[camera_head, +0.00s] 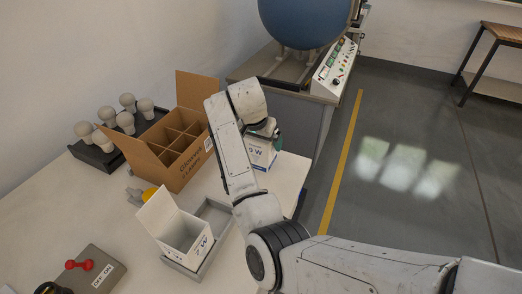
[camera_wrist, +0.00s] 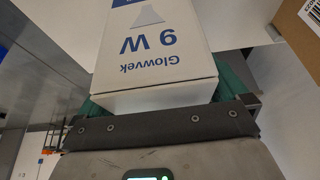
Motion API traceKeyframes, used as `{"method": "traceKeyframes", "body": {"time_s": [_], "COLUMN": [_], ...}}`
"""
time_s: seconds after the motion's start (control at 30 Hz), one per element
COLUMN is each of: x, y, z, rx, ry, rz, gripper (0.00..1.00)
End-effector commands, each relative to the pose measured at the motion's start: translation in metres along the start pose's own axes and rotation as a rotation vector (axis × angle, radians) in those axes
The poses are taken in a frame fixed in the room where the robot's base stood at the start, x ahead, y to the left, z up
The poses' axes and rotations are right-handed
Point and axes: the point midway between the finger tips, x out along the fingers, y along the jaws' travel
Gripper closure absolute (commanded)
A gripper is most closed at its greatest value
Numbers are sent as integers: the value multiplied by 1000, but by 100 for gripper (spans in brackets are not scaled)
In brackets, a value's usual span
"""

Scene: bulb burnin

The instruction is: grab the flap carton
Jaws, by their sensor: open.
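A white carton with blue "9 W" print (camera_head: 262,154) stands near the table's far right edge, partly hidden by my arm. Its printed face fills the middle of the wrist view (camera_wrist: 155,45), with no raised flap showing there. My gripper (camera_head: 272,135) is open, its green fingers at either side of this carton (camera_wrist: 158,92). I cannot tell whether the fingers touch it. Another white carton (camera_head: 186,236), with its flap raised open and a "W" print, stands in a grey tray (camera_head: 212,252) nearer the front.
A divided cardboard box (camera_head: 178,160) stands left of my gripper. A grey box with red dumbbell-shaped part (camera_head: 98,272) sits front left. A machine with a blue sphere (camera_head: 304,20) stands beyond the table.

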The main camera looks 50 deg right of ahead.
Motion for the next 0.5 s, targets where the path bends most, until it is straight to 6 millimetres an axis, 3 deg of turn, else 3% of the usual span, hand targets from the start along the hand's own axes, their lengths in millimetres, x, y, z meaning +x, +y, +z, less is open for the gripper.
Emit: {"method": "traceKeyframes", "body": {"time_s": [0.2,0.5], "x": [1,0], "y": [0,0], "z": [0,0], "rx": [0,0], "ry": [0,0], "rz": [0,0], "gripper": [1,30]}}
